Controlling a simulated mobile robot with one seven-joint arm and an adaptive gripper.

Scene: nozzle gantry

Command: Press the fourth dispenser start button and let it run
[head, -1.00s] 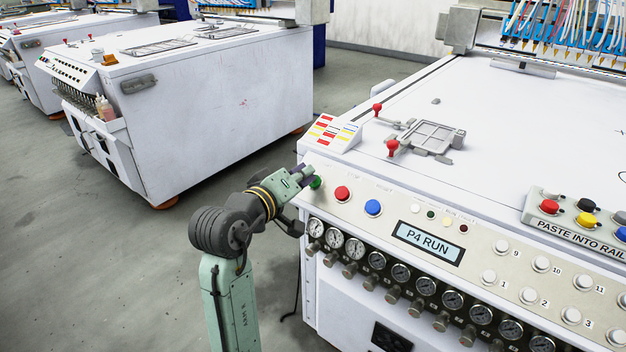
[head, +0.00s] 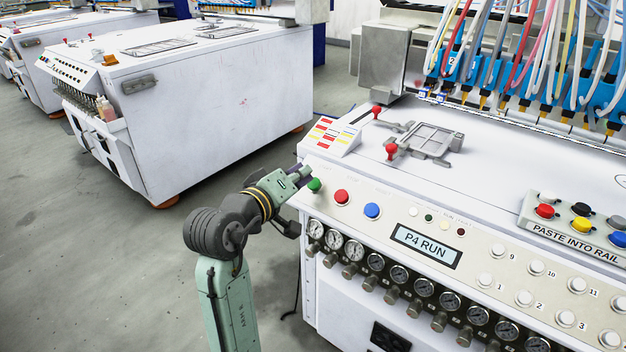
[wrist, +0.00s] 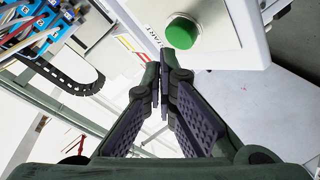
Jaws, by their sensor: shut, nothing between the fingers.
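The green start button (head: 314,186) sits at the left end of the machine's front panel (head: 330,205). In the wrist view the green button (wrist: 182,32) stands beside the word START. My gripper (head: 303,174) is shut and empty, its fingertips just above and left of the button. In the wrist view the fingertips (wrist: 167,62) are close to the button, with a small gap seeming to lie between. The display (head: 427,246) reads "P4 RUN". The nozzle gantry (head: 520,70), with blue dispensers and coloured hoses, stands over the white table.
A red button (head: 342,196) and a blue button (head: 372,211) lie right of the green one. Pressure gauges (head: 376,262) line the front below. A grey fixture (head: 425,141) with red knobs sits on the table. Open floor lies left of my arm.

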